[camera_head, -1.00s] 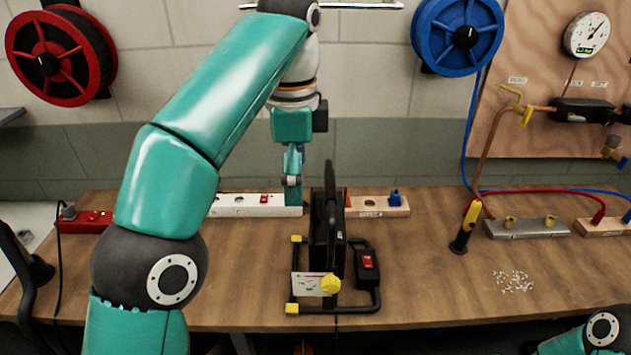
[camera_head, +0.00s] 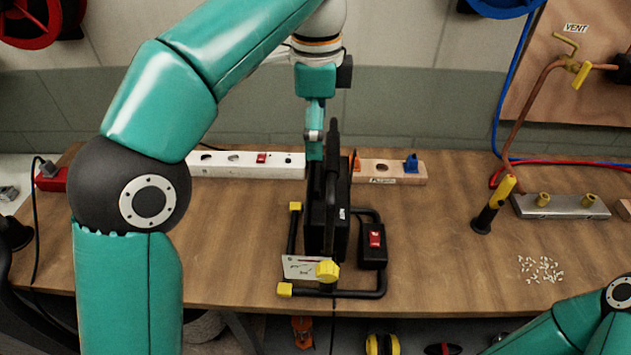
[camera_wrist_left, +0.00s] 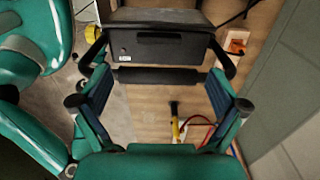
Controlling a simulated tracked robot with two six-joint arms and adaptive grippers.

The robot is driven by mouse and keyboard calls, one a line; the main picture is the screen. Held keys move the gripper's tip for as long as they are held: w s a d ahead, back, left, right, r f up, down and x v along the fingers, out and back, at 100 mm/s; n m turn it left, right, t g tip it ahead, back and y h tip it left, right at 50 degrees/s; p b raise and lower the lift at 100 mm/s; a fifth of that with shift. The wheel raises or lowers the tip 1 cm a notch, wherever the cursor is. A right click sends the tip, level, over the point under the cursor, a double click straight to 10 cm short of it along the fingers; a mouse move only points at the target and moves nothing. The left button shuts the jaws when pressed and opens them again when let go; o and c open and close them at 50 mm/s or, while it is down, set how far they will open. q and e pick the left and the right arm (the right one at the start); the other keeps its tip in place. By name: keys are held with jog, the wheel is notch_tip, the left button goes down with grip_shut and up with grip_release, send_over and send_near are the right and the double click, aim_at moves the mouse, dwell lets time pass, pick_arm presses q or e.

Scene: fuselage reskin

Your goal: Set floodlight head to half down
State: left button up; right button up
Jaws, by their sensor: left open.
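The black floodlight (camera_head: 341,222) stands on a tubular black stand on the workbench. Its head looks about upright and is seen nearly edge-on in the head view. A yellow knob (camera_head: 327,271) and a small white marked plate (camera_head: 301,267) are at its near side. My left gripper (camera_head: 315,150) is just behind and above the head, pointing down, partly hidden by it. In the left wrist view my left gripper (camera_wrist_left: 160,85) is open, with a black bar across between its fingers and the floodlight head (camera_wrist_left: 160,45) beyond. My right gripper is out of view.
A white power strip (camera_head: 245,164) and a wooden block with a blue fitting (camera_head: 411,164) lie behind. A red switch box (camera_head: 374,240) sits on the stand's right. A yellow-black tool (camera_head: 492,205), metal block (camera_head: 565,206) and white bits (camera_head: 541,269) are to the right.

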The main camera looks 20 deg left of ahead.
aim_at(316, 176)
pick_arm(q)
notch_tip(316, 176, down, 10)
jog(key=shift+r+b, duration=0.2)
jog(key=shift+b, duration=0.9)
jog(key=c, duration=1.7)
jog(key=a+f+h+b, duration=0.1)
jog(key=s+a+f+h+b, duration=0.1)
jog(key=a+h+b, duration=0.1)
jog(key=shift+a+t, duration=0.2)
jog(key=shift+t, duration=0.2)
jog(key=o, duration=1.7)
jog(key=shift+h, duration=0.3)
jog(key=shift+r, duration=0.1)
